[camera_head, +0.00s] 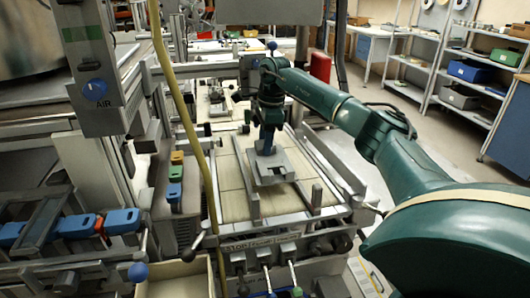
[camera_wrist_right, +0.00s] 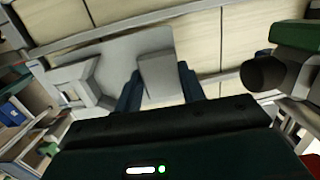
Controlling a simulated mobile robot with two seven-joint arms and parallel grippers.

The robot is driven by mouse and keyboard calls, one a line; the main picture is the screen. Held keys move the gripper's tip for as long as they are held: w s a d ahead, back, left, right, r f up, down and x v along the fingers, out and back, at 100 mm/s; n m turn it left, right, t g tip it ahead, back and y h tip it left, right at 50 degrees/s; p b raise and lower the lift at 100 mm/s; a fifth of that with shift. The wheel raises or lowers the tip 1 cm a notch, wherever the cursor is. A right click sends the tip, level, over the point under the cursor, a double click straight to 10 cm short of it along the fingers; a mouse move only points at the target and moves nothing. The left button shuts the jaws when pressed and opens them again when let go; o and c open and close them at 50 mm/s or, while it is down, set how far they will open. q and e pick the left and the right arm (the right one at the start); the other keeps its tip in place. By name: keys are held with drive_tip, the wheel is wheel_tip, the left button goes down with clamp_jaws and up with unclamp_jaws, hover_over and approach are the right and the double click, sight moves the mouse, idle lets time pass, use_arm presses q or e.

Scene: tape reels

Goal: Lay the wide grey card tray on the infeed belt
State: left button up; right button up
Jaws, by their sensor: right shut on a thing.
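The wide grey card tray (camera_head: 272,174) is over the beige infeed belt (camera_head: 233,205), between its metal rails. It looks about flat; whether it touches the belt or hovers just above it I cannot tell. My right gripper (camera_head: 267,147) points down and is shut on a raised grey part of the tray. In the right wrist view the blue fingers (camera_wrist_right: 160,88) stand on both sides of that grey block, with the tray's flat plate (camera_wrist_right: 115,55) around it and belt panels (camera_wrist_right: 190,35) beyond. My left gripper is not in view.
Grey rails flank the belt, with a short post (camera_head: 317,198) at right. A yellow hose (camera_head: 200,150) hangs along the left side. A grey AIR box (camera_head: 95,85) is at upper left. Bare belt lies in front of the tray.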

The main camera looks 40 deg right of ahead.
drive_tip(key=shift+f, duration=1.8)
drive_tip(key=shift+f, duration=0.1)
drive_tip(key=o, duration=1.1)
drive_tip(key=r, duration=0.4)
drive_tip(key=d+r, duration=0.1)
drive_tip(key=r, duration=0.7)
drive_tip(key=shift+s+d+r, duration=0.1)
drive_tip(key=shift+s+d, duration=0.05)
drive_tip(key=shift+s, duration=0.15)
drive_tip(key=shift+s, duration=0.1)
